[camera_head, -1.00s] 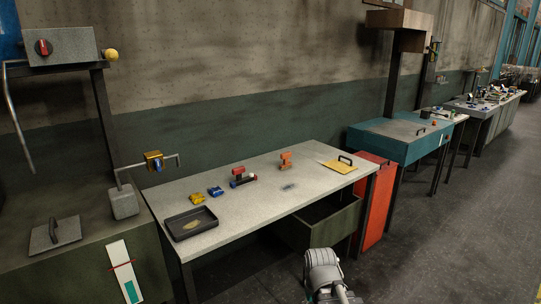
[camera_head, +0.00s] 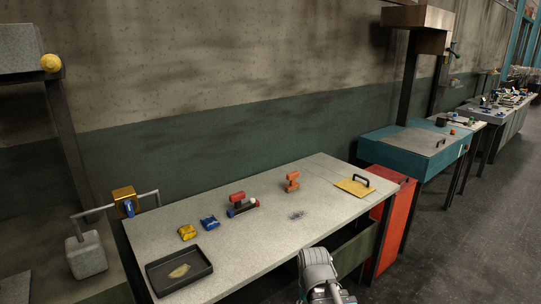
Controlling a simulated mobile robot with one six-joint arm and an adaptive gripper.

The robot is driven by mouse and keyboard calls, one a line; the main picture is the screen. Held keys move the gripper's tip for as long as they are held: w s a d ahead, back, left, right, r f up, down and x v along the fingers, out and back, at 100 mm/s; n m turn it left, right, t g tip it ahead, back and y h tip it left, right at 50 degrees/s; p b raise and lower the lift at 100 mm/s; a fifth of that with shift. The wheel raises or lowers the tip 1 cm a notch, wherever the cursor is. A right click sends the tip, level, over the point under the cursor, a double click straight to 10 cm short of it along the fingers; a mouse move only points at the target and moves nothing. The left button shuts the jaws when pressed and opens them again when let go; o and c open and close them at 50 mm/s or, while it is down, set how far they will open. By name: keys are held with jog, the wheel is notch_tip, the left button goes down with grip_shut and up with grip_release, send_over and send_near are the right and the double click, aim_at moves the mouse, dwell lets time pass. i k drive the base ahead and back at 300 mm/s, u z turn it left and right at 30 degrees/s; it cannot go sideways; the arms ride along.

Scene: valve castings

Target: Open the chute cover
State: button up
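A yellow plate with a black handle (camera_head: 355,187) lies flat at the right end of the grey table; it looks like the chute cover, and it is down. Another lid with a dark handle (camera_head: 437,146) lies on the teal box further back; I cannot tell for certain which one the task means. Part of my own grey arm shows at the bottom centre, in front of the table. My gripper's fingers do not show, and nothing of mine touches either cover.
The table (camera_head: 250,245) bears a dark tray (camera_head: 180,272), yellow and blue pieces (camera_head: 209,222), a red casting (camera_head: 237,198) and an orange one (camera_head: 292,182). A red cabinet (camera_head: 390,225) and the teal box (camera_head: 400,141) stand to the right. Open floor lies at right.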

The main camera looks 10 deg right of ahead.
aim_at(355, 188)
jog(key=z, duration=0.2)
jog(key=i, duration=1)
jog(key=z, duration=0.65)
jog(key=i, duration=1.05)
jog(key=z, duration=0.3)
jog(key=k, duration=0.95)
jog(key=z, duration=0.1)
jog(key=i, duration=0.45)
jog(key=z, duration=0.1)
